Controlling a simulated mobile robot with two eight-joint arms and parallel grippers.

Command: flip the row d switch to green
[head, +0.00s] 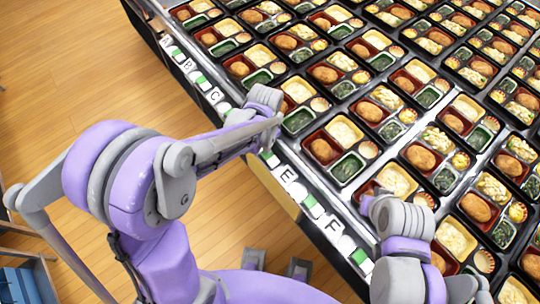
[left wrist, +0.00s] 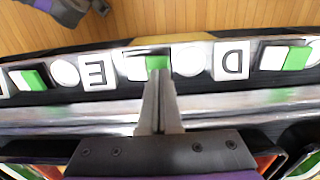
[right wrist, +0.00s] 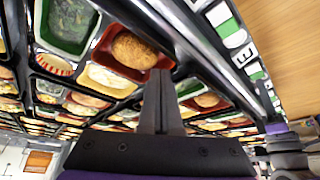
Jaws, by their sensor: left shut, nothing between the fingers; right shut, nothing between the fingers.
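The row D switch (left wrist: 157,62) is in the left wrist view, between the upside-down D label (left wrist: 231,60) and E label (left wrist: 97,72). Its green half shows, with a pale half beside it toward E. My left gripper (left wrist: 158,78) is shut and empty, its tips right at the green half; I cannot tell whether they touch it. In the head view my left arm covers the D label and hides the fingertips. My right gripper (right wrist: 159,76) is shut and empty, above the bento trays in the right wrist view.
The label strip runs along the table edge, with the E label (head: 288,175) and F label (head: 331,227) visible. Other switches, such as row E's (head: 309,201), show green too. Bento trays (head: 327,152) fill the table beside a metal rail. Wooden floor (head: 60,70) lies left.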

